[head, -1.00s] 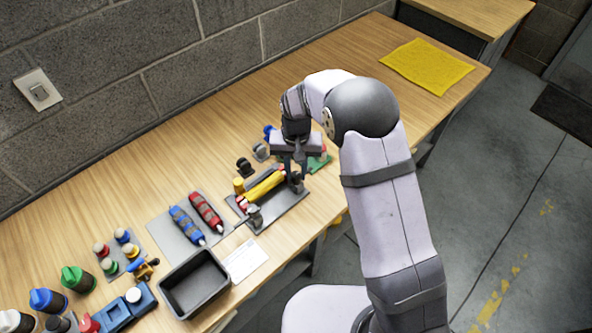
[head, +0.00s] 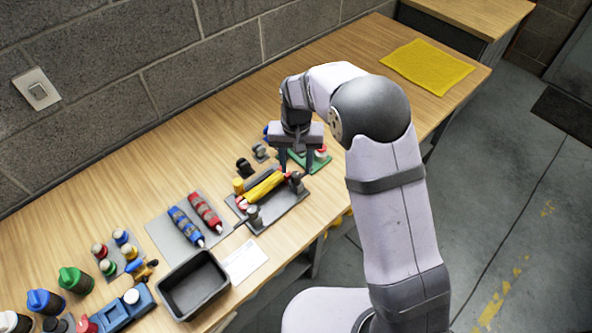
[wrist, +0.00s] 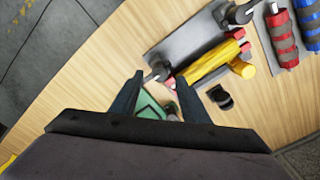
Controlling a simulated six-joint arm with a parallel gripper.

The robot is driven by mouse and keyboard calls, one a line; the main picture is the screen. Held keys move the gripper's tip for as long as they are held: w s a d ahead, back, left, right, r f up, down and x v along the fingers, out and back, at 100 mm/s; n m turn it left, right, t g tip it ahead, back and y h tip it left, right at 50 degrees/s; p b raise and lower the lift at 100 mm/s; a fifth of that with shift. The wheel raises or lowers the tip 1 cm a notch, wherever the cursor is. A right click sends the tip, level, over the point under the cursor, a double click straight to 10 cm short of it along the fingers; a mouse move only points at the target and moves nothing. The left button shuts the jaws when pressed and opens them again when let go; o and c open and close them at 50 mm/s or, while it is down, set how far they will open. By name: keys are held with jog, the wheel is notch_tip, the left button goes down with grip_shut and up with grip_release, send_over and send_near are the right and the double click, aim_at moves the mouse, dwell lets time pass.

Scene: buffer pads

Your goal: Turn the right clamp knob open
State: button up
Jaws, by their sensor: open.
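A dark grey fixture plate (head: 278,213) on the bench holds a yellow tool (head: 262,188) with red parts at its ends. The right clamp knob (head: 296,178) is a small dark knob at the plate's right end. It also shows in the wrist view (wrist: 158,72), near the fingertips. The left clamp knob (head: 253,213) stands at the plate's near left end. My gripper (head: 296,165) points down at the right end of the fixture, fingers spread and empty. In the wrist view its fingertips (wrist: 160,77) lie either side of the right knob; contact cannot be told.
A green pad (head: 318,162) lies just beyond the gripper. Small dark parts (head: 245,167) stand behind the fixture. Left are a grey mat (head: 175,238) with blue and red tools, and a black bin (head: 193,285). The bench toward the yellow cloth (head: 427,66) is clear.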

aim_at(295, 172)
jog(key=shift+r+b, duration=0.4)
jog(key=shift+r, duration=1.8)
jog(key=shift+w+a+n, duration=0.2)
jog(key=shift+w+n, duration=0.25)
jog(key=shift+n, duration=0.15)
jog(key=s+d+f+n, duration=0.1)
jog(key=s+d+f, duration=0.1)
jog(key=s, duration=0.2)
jog(key=s+d+f+n+g, duration=0.1)
jog(key=s+d+f, duration=0.1)
jog(key=s, duration=0.3)
jog(key=s+d+f+n, duration=0.1)
jog(key=s+d+f, duration=0.1)
jog(key=s+f, duration=0.15)
jog(key=s+d+r+m+g, duration=0.1)
jog(key=s+d+r, duration=0.1)
jog(key=s+d, duration=0.3)
jog(key=s+d+r+m, duration=0.1)
jog(key=s+d+r, duration=0.15)
jog(key=s, duration=0.45)
jog(key=shift+w+d+r+m+t, duration=0.25)
jog(key=shift+d+r+m+t, duration=0.1)
jog(key=shift+d+r, duration=0.25)
jog(key=shift+w+d+r+m+t, duration=0.3)
jog(key=shift+d+r, duration=0.15)
jog(key=shift+d, duration=0.25)
jog(key=shift+w+d+r+m+t, duration=0.2)
jog(key=shift+d+r+m+t, duration=0.15)
jog(key=shift+d+r, duration=0.25)
